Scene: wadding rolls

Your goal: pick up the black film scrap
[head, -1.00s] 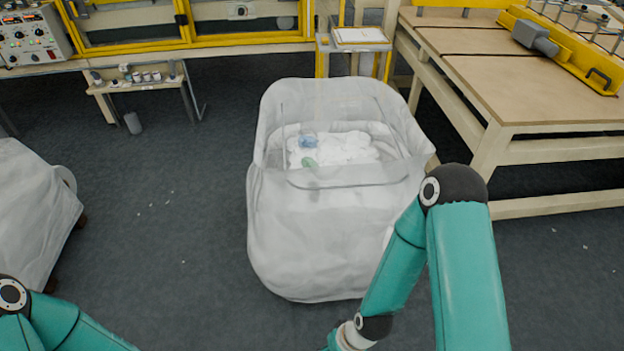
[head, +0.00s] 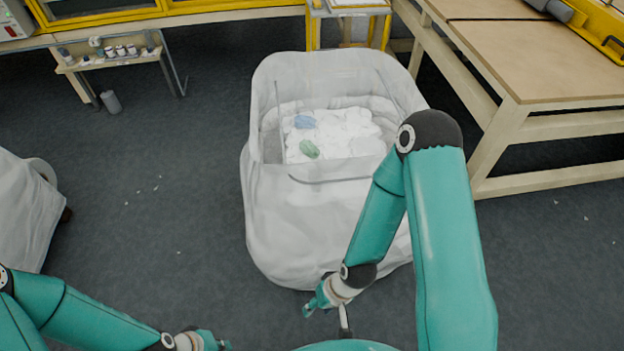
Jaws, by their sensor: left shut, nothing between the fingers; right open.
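I see no black film scrap in the head view. A large bin lined with translucent white film (head: 310,225) stands in the middle. White wadding (head: 345,132) lies inside it, with a blue piece (head: 304,122) and a green piece (head: 309,149) on top. My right gripper (head: 312,308) is open and low in front of the bin's near side. My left gripper (head: 222,344) is shut and empty at the bottom edge, left of the right one and partly cut off by the frame.
A wooden workbench (head: 540,60) stands at the right, close to the bin. Another film-covered bin (head: 25,205) is at the left edge. A small shelf with pots (head: 110,60) and a grey cylinder (head: 111,102) are at the back left. Dark floor between the bins is mostly clear, with tiny white bits.

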